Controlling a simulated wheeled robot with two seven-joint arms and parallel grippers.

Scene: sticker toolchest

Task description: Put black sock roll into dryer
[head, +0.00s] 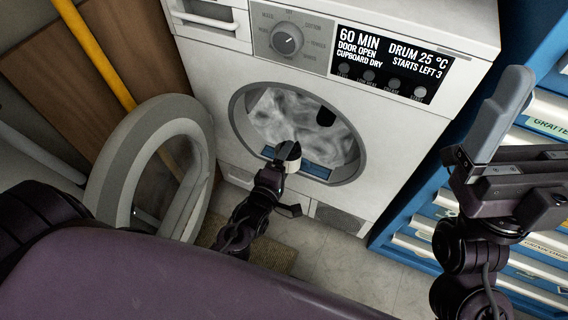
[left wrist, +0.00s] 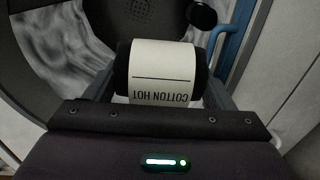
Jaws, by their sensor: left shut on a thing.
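The white dryer (head: 410,130) stands with its round door (head: 112,155) swung open to the left. My left gripper (head: 284,163) is at the front of the drum opening, shut on a black sock roll (head: 289,150) with a white paper band. In the left wrist view the roll (left wrist: 122,72) sits between the fingers, its band reading "COTTON HOT" upside down. Another small dark thing (head: 325,117) shows inside the drum, and a black roll-like thing (left wrist: 202,14) shows in the left wrist view. My right gripper (head: 500,125) is raised at the right; its finger gap is unclear.
A blue strip (head: 318,171) lies along the opening's lower rim. The display (head: 395,65) reads "DOOR OPEN". A blue tool chest (head: 408,225) with labelled drawers stands close on the right. A yellow pole (head: 95,55) leans behind the dryer door.

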